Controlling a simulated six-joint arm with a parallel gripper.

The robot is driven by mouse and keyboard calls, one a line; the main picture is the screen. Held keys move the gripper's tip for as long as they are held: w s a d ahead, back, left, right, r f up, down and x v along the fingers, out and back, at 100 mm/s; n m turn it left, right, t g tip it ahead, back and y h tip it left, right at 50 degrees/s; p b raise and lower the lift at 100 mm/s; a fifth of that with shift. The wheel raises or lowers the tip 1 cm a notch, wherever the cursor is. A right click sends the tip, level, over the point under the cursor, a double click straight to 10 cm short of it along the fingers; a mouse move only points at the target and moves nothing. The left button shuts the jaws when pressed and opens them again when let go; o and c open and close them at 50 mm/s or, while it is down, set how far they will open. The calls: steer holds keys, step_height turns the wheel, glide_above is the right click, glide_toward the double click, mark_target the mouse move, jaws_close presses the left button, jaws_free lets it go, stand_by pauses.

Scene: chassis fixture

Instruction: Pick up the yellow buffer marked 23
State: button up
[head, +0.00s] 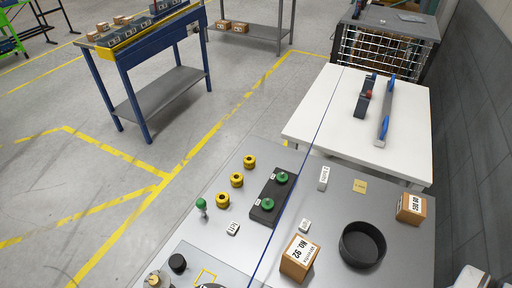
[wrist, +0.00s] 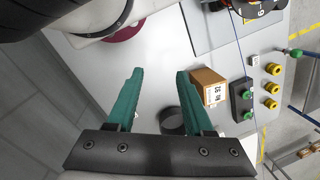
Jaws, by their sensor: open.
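Three yellow buffers stand in a row on the grey bench, at the back (head: 249,161), in the middle (head: 236,180) and at the front (head: 222,200) in the head view. They also show at the right of the wrist view, as yellow buffers (wrist: 274,68), (wrist: 271,88) and (wrist: 270,104). No number is readable on them, so I cannot tell which is 23. My gripper (wrist: 157,73) shows only in the wrist view. Its teal fingers are wide apart with nothing between the tips. It is well away from the buffers, with the cardboard box between.
A dark block (head: 264,211) with two green-topped parts stands beside the buffers. A cardboard box (head: 299,257), a black bowl (head: 362,258), a smaller box (head: 411,208) and a green-knobbed part (head: 201,204) stand on the bench. A blue line crosses it. A white table (head: 320,120) adjoins behind.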

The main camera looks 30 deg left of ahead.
steer(key=o, duration=0.5)
